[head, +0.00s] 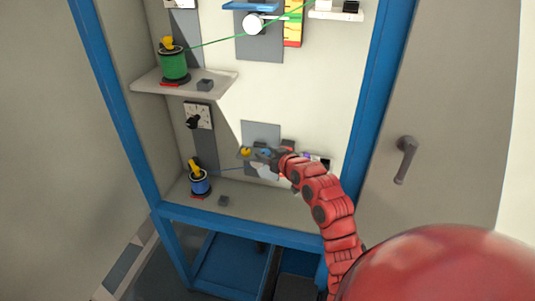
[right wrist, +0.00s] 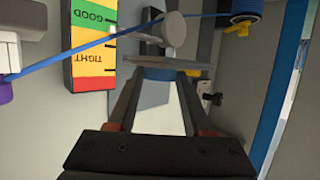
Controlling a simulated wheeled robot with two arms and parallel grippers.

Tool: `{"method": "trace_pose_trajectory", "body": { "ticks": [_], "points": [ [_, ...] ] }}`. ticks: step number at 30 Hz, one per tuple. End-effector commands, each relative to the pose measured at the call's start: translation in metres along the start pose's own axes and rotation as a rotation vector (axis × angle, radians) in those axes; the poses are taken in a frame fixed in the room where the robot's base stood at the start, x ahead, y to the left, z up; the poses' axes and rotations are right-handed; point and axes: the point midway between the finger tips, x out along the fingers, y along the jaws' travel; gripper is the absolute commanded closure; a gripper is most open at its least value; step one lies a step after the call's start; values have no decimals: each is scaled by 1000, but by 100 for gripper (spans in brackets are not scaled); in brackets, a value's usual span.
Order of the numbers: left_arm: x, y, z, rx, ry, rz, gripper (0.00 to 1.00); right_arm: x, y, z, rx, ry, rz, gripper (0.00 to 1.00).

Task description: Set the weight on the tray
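The weight seems to be a blue, disc-like piece (right wrist: 160,74) between the fingertips of my right gripper (right wrist: 160,80) in the right wrist view. The fingers lie against both its sides. The tray seems to be a thin grey plate (right wrist: 196,66) right at the weight, seen edge-on in the upside-down wrist view. Whether the weight rests on it or is just apart, I cannot tell. In the head view my right gripper (head: 264,153) reaches into the lower station and covers most of the tray. My left gripper is not in view.
A white pulley (right wrist: 173,29) and a blue cable (right wrist: 125,44) lie close to the tray, with a tension gauge (right wrist: 90,50) beside them. The blue spool (head: 200,184) stands at left. An upper shelf (head: 143,82) holds a green spool (head: 174,65). A blue frame (head: 365,110) borders the station.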

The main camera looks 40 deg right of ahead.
Motion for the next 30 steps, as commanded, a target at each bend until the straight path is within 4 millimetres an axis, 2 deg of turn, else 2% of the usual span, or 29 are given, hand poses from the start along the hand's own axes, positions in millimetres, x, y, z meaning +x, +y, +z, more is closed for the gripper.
{"method": "trace_pose_trajectory", "body": {
  "ticks": [1, 5, 17, 23, 30],
  "points": [
    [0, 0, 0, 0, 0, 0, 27, 0, 0, 0, 0, 0, 0, 39],
    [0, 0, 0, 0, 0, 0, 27, 0, 0, 0, 0, 0, 0, 17],
    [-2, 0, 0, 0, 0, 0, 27, -6, 1, 0, 0, 1, 1, 17],
    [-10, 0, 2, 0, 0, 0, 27, -34, 1, 2, -3, 2, 2, 17],
    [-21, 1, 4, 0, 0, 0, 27, -86, 2, 2, -3, 4, 5, 17]
  ]
}}
